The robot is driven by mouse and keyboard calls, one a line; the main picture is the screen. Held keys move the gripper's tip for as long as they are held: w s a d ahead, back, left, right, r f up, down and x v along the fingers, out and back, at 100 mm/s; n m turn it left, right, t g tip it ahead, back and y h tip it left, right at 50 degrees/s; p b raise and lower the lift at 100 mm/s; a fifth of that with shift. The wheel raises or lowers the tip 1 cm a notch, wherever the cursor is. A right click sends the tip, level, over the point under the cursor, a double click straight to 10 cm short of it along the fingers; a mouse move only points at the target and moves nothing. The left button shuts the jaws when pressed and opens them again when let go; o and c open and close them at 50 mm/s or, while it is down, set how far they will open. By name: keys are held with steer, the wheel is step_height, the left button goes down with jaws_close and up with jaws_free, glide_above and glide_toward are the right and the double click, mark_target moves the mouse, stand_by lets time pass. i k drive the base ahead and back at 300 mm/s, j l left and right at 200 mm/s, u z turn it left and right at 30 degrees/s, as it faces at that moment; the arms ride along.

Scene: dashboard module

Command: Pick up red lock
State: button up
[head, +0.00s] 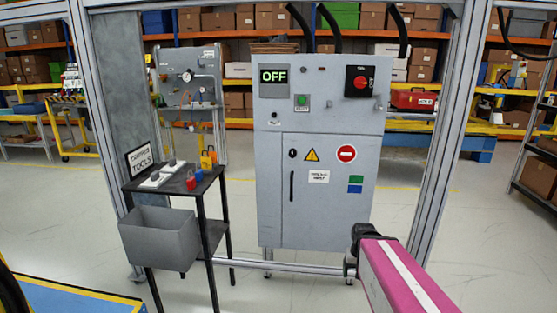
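A small red lock (190,183) sits near the front edge of the dark table (178,188) at the left in the head view. A blue item (199,175) that looks like another lock is close to its right. Yellow locks (207,160) stand farther back on the same table. My gripper (350,268) shows only as a small dark end past my pink arm, low and right of centre. It is well to the right of the table and apart from the red lock. Its fingers are too small and hidden to read.
A grey cabinet (272,215) with an OFF display stands behind, right of the table. A grey bin (158,238) hangs at the table's front. A tools sign (140,160) and a white holder (158,177) are on the tabletop. Metal frame posts (437,140) flank the cabinet.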

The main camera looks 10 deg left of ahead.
mark_target(190, 183)
steer(key=j+u, duration=0.15)
steer(key=u, duration=0.35)
steer(key=i+j+u, duration=0.1)
steer(key=u, duration=0.4)
steer(key=i+j+u, duration=0.1)
steer(key=u, duration=0.4)
